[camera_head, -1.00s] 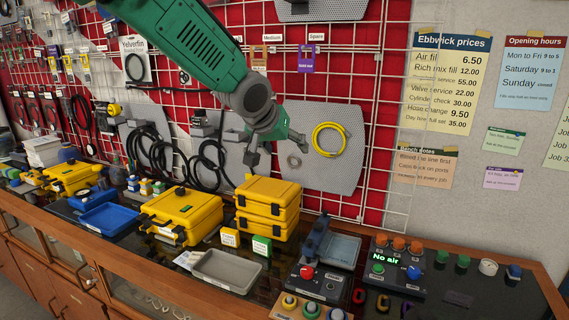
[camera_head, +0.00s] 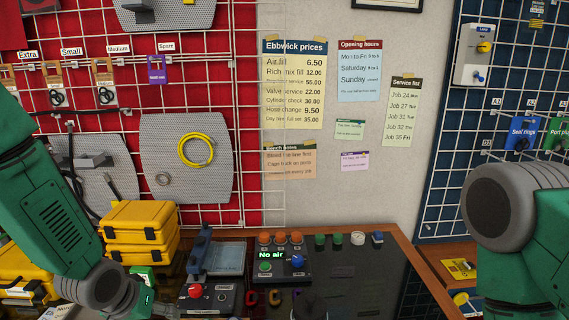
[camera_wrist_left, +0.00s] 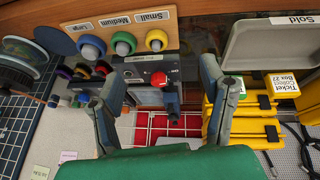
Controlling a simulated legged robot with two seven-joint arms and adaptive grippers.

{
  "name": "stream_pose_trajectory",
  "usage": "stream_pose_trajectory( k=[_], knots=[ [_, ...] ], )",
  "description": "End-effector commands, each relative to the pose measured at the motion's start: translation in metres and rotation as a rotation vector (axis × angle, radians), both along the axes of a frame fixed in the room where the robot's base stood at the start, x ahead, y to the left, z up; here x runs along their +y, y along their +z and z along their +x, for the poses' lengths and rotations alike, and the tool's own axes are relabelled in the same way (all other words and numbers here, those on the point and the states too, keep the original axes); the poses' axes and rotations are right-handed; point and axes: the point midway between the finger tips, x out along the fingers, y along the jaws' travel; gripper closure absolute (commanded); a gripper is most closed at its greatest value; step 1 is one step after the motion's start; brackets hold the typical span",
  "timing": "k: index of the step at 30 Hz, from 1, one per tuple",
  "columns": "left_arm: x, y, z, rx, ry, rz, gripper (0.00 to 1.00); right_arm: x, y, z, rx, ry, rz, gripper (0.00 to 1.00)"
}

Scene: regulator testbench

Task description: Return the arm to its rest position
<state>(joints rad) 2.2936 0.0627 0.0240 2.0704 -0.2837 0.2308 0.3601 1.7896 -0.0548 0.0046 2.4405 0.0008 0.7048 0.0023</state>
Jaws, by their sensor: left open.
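My left arm (camera_head: 50,215) comes down from the left edge in the head view, green with a grey joint. My left gripper (camera_head: 148,302) is low at the bottom left, partly cut off by the picture edge, in front of the yellow cases. In the left wrist view my left gripper (camera_wrist_left: 160,78) has its two fingers wide apart with nothing held between them. A red button (camera_wrist_left: 158,79) shows beyond the gap. My right arm (camera_head: 515,215) fills the right edge in the head view; its gripper is out of view.
Stacked yellow cases (camera_head: 140,222) stand on the counter close to my left gripper. A grey tray (camera_wrist_left: 262,38) marked Sold lies near the gripper.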

Motion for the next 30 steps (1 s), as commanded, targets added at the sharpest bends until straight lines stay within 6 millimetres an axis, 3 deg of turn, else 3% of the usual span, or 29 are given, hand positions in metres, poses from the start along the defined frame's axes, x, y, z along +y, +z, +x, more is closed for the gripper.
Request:
stream_pose_trajectory(
  k=[1,3,7,12,18,20,30],
  knots=[
    [-0.001,-0.033,-0.033,0.059,-0.007,0.001,0.35,0.0,0.0,0.0,0.0,0.0,0.0,0.2],
    [-0.001,-0.067,-0.075,0.119,-0.013,0.006,0.35,0.0,0.0,0.0,0.0,0.0,0.0,0.2],
    [0.002,-0.115,-0.153,0.225,-0.028,0.026,0.35,0.0,0.0,0.0,0.0,0.0,0.0,0.2],
    [0.009,-0.147,-0.242,0.341,-0.047,0.066,0.35,0.0,0.0,0.0,0.0,0.0,0.0,0.2],
    [0.02,-0.16,-0.334,0.463,-0.08,0.123,0.35,0.0,0.0,0.0,0.0,0.0,0.0,0.2],
    [0.018,-0.181,-0.319,0.435,-0.087,0.123,0.35,0.0,-0.022,0.0,-0.001,-0.001,0.0,0.2],
    [0.012,-0.26,-0.305,0.402,-0.133,0.142,0.35,0.0,-0.105,-0.001,0.0,0.0,0.0,0.2]
  ],
)
